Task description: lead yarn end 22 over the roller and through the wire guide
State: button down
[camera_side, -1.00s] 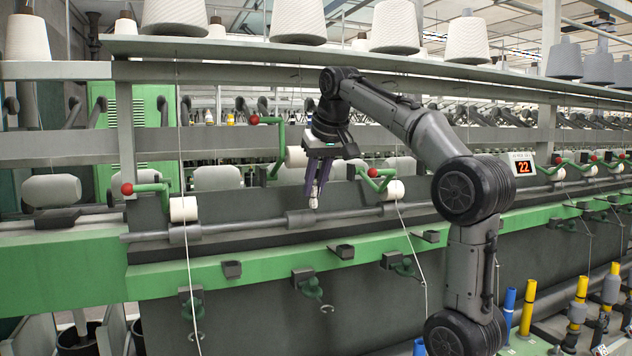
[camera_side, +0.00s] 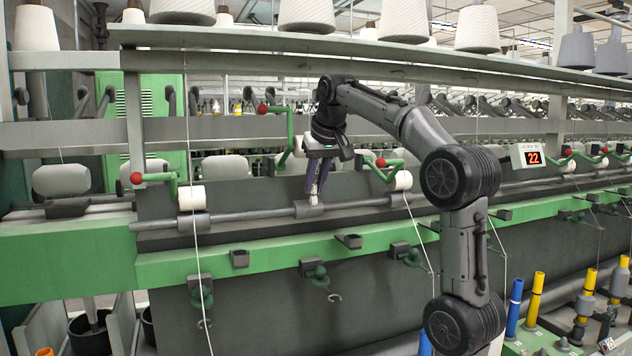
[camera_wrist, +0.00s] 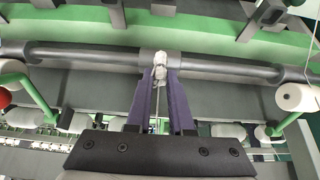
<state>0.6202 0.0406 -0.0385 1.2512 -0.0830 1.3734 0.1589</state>
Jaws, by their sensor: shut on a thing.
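My gripper (camera_side: 314,201) points down at the long grey roller bar (camera_side: 255,214), its tips at a thicker collar (camera_side: 303,209). In the wrist view the purple fingers (camera_wrist: 161,76) are closed on a small white piece, which looks like the yarn end (camera_wrist: 160,62). A thin pale strand (camera_wrist: 157,110) runs back between the fingers. Whether the yarn touches the bar is unclear. Below the bar, a green bracket (camera_side: 318,274) carries a small open wire guide (camera_side: 334,298), with no yarn visible in it. The display (camera_side: 532,158) reads 22.
Green levers with red knobs (camera_side: 136,178) and white rolls (camera_side: 192,198) flank the gripper. Yarn strands (camera_side: 197,265) hang at the neighbouring positions. A green rail (camera_side: 270,256) with small dark blocks runs below the bar. White cones (camera_side: 306,14) stand on the shelf above.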

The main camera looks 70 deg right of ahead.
jog(key=s+a+r, duration=0.4)
jog(key=s+a, duration=0.1)
jog(key=shift+r, duration=0.2)
dwell(0.7)
jog(key=shift+s, duration=0.1)
dwell(0.5)
jog(key=s+a+f, duration=0.5)
jog(key=f, duration=0.4)
jog(key=s+a+f, duration=0.4)
jog(key=f, duration=0.5)
jog(key=w+d+f, duration=0.2)
jog(key=w+d, duration=0.2)
jog(key=shift+w+d+f, duration=0.2)
jog(key=shift+w+f, duration=0.1)
jog(key=shift+f, duration=0.05)
dwell(0.4)
